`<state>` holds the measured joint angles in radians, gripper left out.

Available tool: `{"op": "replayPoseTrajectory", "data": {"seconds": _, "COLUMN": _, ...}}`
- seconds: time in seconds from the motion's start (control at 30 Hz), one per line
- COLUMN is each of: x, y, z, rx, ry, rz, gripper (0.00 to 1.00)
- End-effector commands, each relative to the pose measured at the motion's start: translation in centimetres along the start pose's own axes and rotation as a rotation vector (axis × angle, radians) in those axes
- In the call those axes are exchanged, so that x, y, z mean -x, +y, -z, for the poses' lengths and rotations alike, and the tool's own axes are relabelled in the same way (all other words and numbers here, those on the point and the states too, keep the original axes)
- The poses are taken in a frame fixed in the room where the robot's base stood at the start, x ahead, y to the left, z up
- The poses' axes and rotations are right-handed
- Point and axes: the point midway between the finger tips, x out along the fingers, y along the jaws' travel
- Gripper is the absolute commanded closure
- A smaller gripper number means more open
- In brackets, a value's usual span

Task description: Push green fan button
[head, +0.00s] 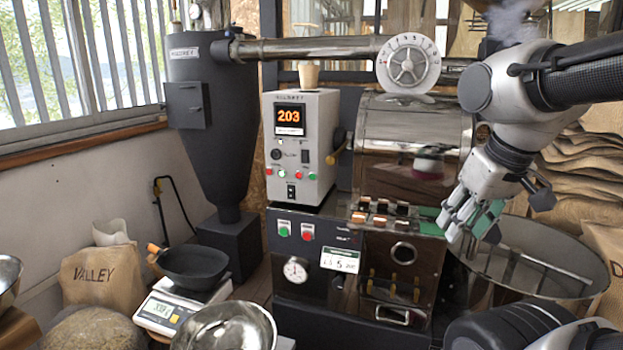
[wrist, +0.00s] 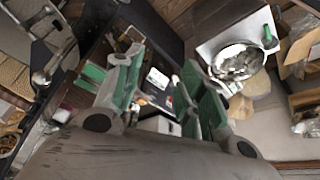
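A green button (head: 283,229) sits on the dark front panel of the roaster, left of a red button (head: 307,231). The labels above them are too small to read. Smaller green and red buttons also show on the grey control box (head: 299,173) above. My gripper (head: 468,217) is to the right of the panel, in front of the roaster's right side and above the round cooling tray, well apart from the green button. In the wrist view my gripper (wrist: 163,65) has its green-padded fingers spread, with nothing between them. I cannot clearly make out the green button in that view.
A row of switches (head: 380,215) sticks out between the buttons and my gripper. The metal cooling tray (head: 590,275) stands at right. A scale (head: 165,310) with a black pan (head: 193,264) and a metal bowl (head: 228,325) stand in front at left.

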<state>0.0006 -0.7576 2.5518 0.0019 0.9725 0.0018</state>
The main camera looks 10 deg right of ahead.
Motion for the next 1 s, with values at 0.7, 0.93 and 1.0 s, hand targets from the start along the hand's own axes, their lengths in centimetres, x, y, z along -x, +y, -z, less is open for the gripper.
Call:
{"op": "replayPoseTrajectory", "data": {"seconds": 0.7, "x": 0.0, "y": 0.0, "z": 0.0, "rx": 0.0, "ry": 0.0, "rz": 0.0, "gripper": 1.0}}
{"op": "replayPoseTrajectory", "data": {"seconds": 0.93, "x": 0.0, "y": 0.0, "z": 0.0, "rx": 0.0, "ry": 0.0, "rz": 0.0, "gripper": 1.0}}
{"op": "replayPoseTrajectory", "data": {"seconds": 1.0, "x": 0.0, "y": 0.0, "z": 0.0, "rx": 0.0, "ry": 0.0, "rz": 0.0, "gripper": 1.0}}
